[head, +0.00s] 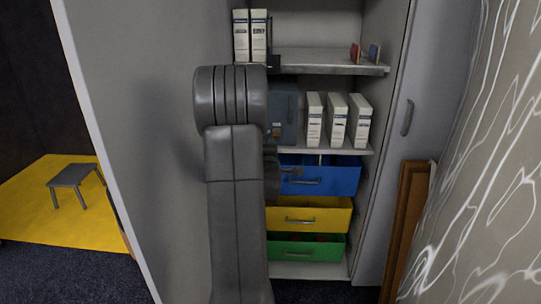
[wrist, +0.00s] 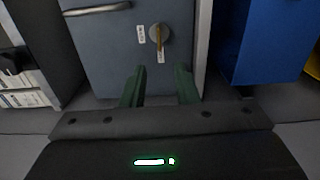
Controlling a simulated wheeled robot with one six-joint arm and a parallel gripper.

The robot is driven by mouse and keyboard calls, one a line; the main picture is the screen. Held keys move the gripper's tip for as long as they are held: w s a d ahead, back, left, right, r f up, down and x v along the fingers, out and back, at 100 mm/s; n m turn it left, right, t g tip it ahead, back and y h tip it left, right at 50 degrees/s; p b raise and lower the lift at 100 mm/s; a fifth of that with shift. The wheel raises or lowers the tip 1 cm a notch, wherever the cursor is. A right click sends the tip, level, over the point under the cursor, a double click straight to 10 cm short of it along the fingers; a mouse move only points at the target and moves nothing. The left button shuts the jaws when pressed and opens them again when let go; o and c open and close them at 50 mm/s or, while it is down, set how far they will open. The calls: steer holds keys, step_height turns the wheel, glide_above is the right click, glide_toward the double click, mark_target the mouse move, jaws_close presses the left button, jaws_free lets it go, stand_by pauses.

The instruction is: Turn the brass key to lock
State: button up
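The brass key (wrist: 159,42) sits in a round keyhole plate on the front of a grey-blue box (wrist: 104,55). In the wrist view its grip points down the picture. Two small white labels are beside the keyhole, one left of it (wrist: 141,34) and one below; their words are too small to read. My gripper (wrist: 160,70) has two green fingers spread apart with nothing between them. The key lies just beyond the fingertips, roughly in line with the gap. In the head view the grey-blue box (head: 290,112) is partly hidden by my arm, and the fingers are hidden.
The box stands on a cabinet shelf beside white binders (head: 337,117). A blue drawer (head: 325,181) stands out below it and is near my gripper at right in the wrist view (wrist: 262,38). Yellow (head: 318,216) and green (head: 307,250) drawers are lower. A bar handle (wrist: 97,9) is on the box.

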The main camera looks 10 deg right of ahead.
mark_target(273, 136)
steer(key=s, duration=0.2)
steer(key=s+a, duration=0.1)
steer(key=s, duration=0.2)
steer(key=w+d, duration=0.2)
steer(key=w, duration=1.1)
steer(key=shift+w+d+b, duration=0.25)
steer(key=shift+d+b, duration=0.05)
steer(key=shift+d, duration=0.05)
